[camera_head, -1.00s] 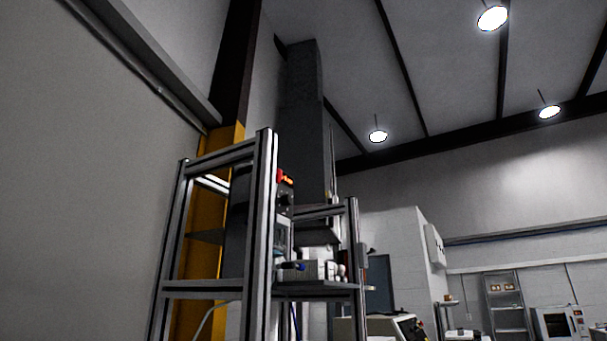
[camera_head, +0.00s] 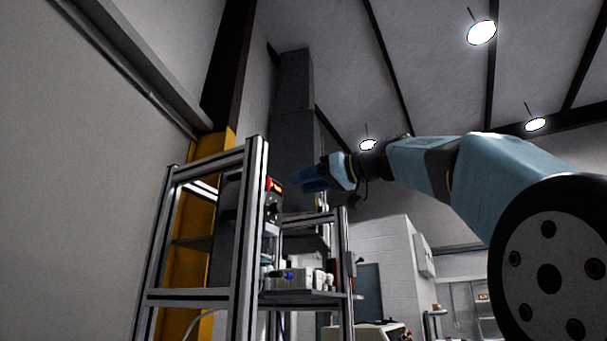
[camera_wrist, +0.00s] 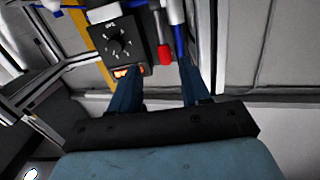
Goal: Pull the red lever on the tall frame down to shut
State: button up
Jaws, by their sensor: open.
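The red lever (camera_wrist: 165,53) shows in the wrist view as a red grip on a thin shaft, beside a dark control box (camera_wrist: 118,40) with a dial and a lit orange display. My gripper (camera_wrist: 157,72) is open, with its two blue fingers apart. The red grip appears between the fingertips in the picture; I see no contact, and the depth is unclear. In the head view my gripper (camera_head: 308,179) is beside the upper part of the tall metal frame (camera_head: 246,235). A small red spot (camera_head: 268,184) shows there by the display; I cannot tell if it is the lever.
Frame posts stand close to my gripper. A shelf (camera_head: 300,296) with small equipment is lower in the frame. A yellow column (camera_head: 205,215) and a grey wall (camera_head: 90,200) are behind and left. The air above the frame's right side looks open.

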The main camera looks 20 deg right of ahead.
aim_at(268, 184)
jog(key=shift+n+y, duration=0.3)
jog(key=shift+r+x, duration=0.35)
jog(key=shift+x, duration=1.55)
jog(key=shift+r+x, duration=0.35)
jog(key=shift+x, duration=1.5)
jog(key=shift+r+x, duration=0.35)
jog(key=shift+x, duration=1.55)
jog(key=shift+s, duration=0.1)
jog(key=c, duration=0.5)
